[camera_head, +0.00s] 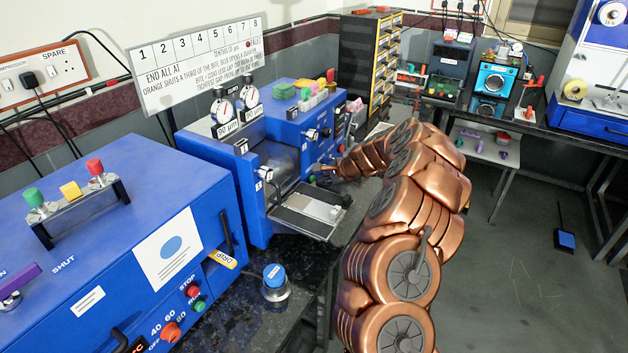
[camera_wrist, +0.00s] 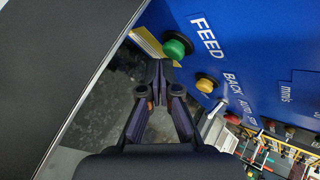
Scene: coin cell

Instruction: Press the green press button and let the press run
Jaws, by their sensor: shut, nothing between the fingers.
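In the wrist view a round green button (camera_wrist: 177,47) stands on a blue panel under the word FEED. A yellow button (camera_wrist: 206,84) marked BACK is below and to its right. My gripper (camera_wrist: 158,68) is shut and empty. Its fingertips appear just below and left of the green button; I cannot tell whether they touch it. In the head view my copper arm reaches to the front of the middle blue machine (camera_head: 252,200), and the fingertips are hard to make out there. Another green button (camera_head: 199,306) is on the near blue machine, below a red STOP button (camera_head: 193,291).
An open metal tray (camera_head: 310,212) juts from the middle machine, left of my arm. A blue-capped jar (camera_head: 275,277) stands on the dark bench. In the wrist view a large dark flat surface (camera_wrist: 50,60) fills the left side. The floor (camera_head: 510,270) at right is mostly clear.

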